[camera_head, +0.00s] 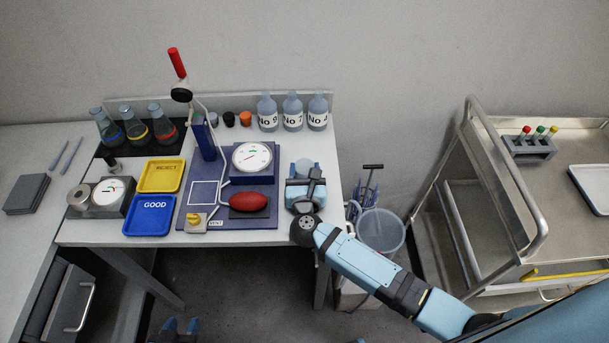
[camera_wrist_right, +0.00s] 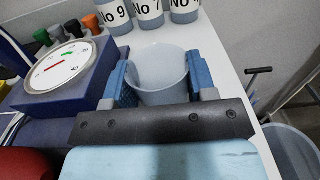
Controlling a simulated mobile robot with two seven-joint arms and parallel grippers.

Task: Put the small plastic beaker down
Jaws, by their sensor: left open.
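The small plastic beaker (camera_wrist_right: 160,76) is pale, translucent and looks empty and upright in the right wrist view. In the head view its rim (camera_head: 304,167) shows just beyond my right gripper. My right gripper (camera_wrist_right: 163,82) has one blue finger on each side of the beaker and is shut on it. It also shows in the head view (camera_head: 305,180), over the right end of the white table (camera_head: 328,160). I cannot tell whether the beaker's base touches the table. My left gripper (camera_head: 181,327) is open and empty at the bottom edge, with only its fingertips showing.
Bottles (camera_head: 292,112) stand behind the beaker. A round dial gauge (camera_head: 252,158) on a blue base and a red bulb (camera_head: 251,201) are to its left. A bin (camera_head: 381,232) stands on the floor past the table's right edge, near a metal cart (camera_head: 500,210).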

